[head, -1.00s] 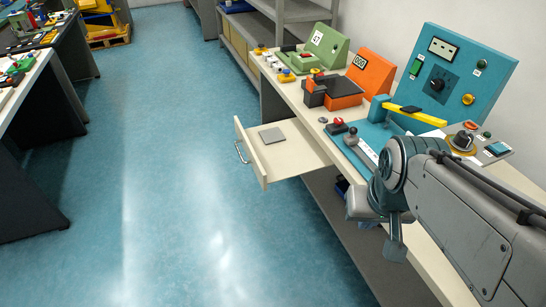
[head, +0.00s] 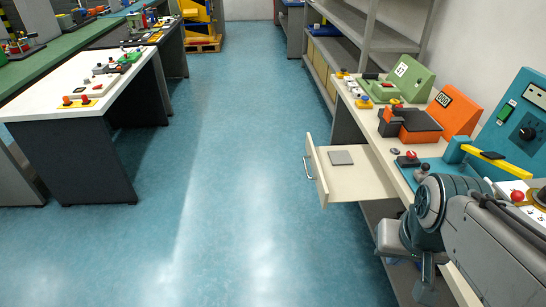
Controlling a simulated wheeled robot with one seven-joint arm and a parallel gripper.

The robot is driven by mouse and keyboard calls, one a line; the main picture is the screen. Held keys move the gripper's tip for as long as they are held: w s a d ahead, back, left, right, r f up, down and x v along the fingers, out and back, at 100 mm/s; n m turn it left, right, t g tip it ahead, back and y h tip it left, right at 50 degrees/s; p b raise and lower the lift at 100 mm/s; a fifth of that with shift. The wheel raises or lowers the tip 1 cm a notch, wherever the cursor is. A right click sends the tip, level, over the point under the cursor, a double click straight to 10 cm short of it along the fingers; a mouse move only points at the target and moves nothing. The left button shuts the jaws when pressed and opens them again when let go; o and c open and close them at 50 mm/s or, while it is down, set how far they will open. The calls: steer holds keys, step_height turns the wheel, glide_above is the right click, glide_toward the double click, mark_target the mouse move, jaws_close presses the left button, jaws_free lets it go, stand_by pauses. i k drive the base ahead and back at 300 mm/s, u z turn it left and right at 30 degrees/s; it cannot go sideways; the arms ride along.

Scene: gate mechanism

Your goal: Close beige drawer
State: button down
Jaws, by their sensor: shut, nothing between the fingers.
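The beige drawer (head: 360,184) is pulled out from under the workbench on the right. Its front panel (head: 316,172) faces left and carries a metal bar handle (head: 307,167). A flat grey plate (head: 341,157) lies inside it. My arm comes in from the lower right. My gripper (head: 425,288) hangs at the arm's end, pointing down, shut and empty. In the picture it is below and to the right of the drawer, apart from it. The fingertips are small and hard to make out.
The workbench (head: 392,148) carries a green box (head: 409,78), an orange box (head: 452,112) and a teal panel (head: 515,125). A grey shelf (head: 370,45) stands behind it. A white-topped table (head: 85,98) stands at left. The blue floor (head: 235,200) left of the drawer is clear.

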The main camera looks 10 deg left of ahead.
mark_target(366, 180)
steer(key=u, duration=0.95)
steer(key=i, duration=1.45)
steer(key=u, duration=0.05)
